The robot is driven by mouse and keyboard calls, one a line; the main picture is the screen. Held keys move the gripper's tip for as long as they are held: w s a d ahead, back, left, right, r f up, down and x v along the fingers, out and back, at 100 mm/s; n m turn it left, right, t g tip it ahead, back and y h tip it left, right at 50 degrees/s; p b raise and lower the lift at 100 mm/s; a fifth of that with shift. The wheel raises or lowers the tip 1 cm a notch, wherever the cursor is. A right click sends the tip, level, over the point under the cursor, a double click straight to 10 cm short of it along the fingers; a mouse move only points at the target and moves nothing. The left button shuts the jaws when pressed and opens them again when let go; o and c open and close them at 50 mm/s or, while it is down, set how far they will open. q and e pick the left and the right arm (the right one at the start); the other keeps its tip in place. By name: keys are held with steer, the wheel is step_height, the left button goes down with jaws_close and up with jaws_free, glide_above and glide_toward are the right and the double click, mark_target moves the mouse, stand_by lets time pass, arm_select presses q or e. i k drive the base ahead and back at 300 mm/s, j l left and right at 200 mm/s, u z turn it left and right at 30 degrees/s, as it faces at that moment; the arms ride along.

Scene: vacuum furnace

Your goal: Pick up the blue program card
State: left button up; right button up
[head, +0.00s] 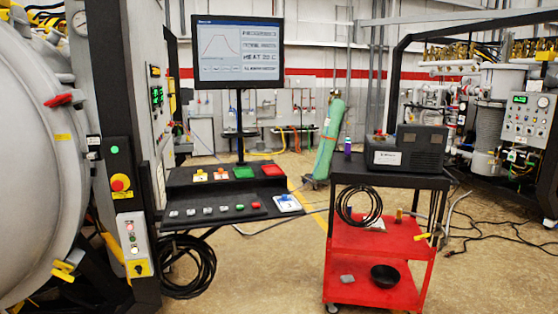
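A small blue and white card (287,203), which looks like the blue program card, lies flat at the right end of the black control console (238,218). Nothing covers it. Its print is too small to read. Neither of my grippers shows in the head view.
A monitor (238,52) stands on a post behind the console. The large grey furnace (40,150) and its control column are at left. A red and black cart (372,240) with a dark box (405,150) stands right of the console.

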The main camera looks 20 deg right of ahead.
mark_target(285, 202)
steer(key=z, duration=0.25)
steer(key=i+j+z, duration=0.15)
steer(key=i+z, duration=0.25)
steer(key=i+j+z, duration=0.45)
steer(key=i+j, duration=0.2)
steer(key=i, duration=0.15)
steer(key=i+j+z, duration=0.1)
steer(key=i+j, duration=0.25)
steer(key=i, duration=0.1)
